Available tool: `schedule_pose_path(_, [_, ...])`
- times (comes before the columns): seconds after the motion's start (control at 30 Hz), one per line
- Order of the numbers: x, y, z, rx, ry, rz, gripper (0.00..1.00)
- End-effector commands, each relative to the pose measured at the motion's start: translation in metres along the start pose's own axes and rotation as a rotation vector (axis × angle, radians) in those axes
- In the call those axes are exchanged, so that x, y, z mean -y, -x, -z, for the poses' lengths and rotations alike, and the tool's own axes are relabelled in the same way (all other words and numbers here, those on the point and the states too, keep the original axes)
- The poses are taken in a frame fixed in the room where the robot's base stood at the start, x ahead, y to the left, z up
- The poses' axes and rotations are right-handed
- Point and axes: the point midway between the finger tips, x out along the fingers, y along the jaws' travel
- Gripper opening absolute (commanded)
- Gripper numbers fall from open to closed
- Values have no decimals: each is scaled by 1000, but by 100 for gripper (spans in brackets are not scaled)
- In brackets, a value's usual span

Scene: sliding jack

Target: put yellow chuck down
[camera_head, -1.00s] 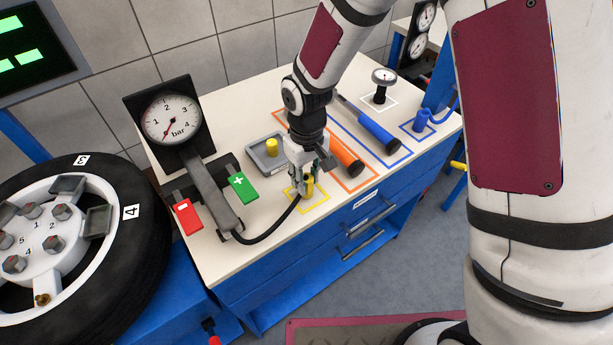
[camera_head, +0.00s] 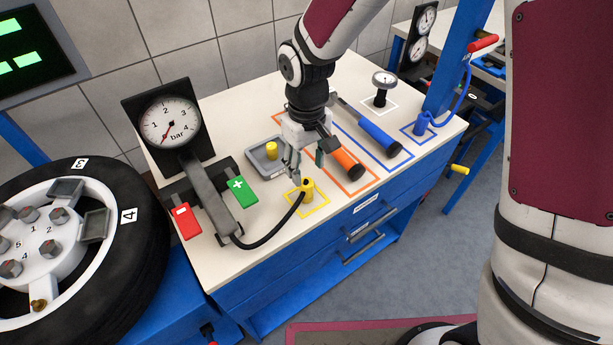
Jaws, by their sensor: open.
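The yellow chuck (camera_head: 308,188) stands upright inside the yellow outlined square (camera_head: 318,207) near the front edge of the workbench. The black hose (camera_head: 272,235) runs from it to the gauge stand. My gripper (camera_head: 306,164) is open and empty, above and behind the chuck, with its fingers apart from it as far as I can see. A second small yellow piece (camera_head: 271,150) sits in the grey tray (camera_head: 258,168) behind and left of my gripper.
An orange-handled tool (camera_head: 347,162) lies just right of my gripper, with a blue-handled tool (camera_head: 379,138) beyond it. The pressure gauge (camera_head: 170,121) with red (camera_head: 186,220) and green (camera_head: 241,190) paddles stands left.

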Motion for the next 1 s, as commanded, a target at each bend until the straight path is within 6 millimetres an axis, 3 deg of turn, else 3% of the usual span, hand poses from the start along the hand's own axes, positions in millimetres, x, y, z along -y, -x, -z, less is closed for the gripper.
schedule_pose_path(0.1, [-1,25,1,-5,-1,-1,47])
schedule_pose_path(0.3, [0,51,1,-3,-1,0,47])
schedule_pose_path(0.67, [-2,64,-2,-4,-6,-3,47])
schedule_pose_path(0.83, [-19,97,-22,-47,-64,-37,47])
schedule_pose_path(1.0, [-43,148,-68,-125,-176,-88,47])
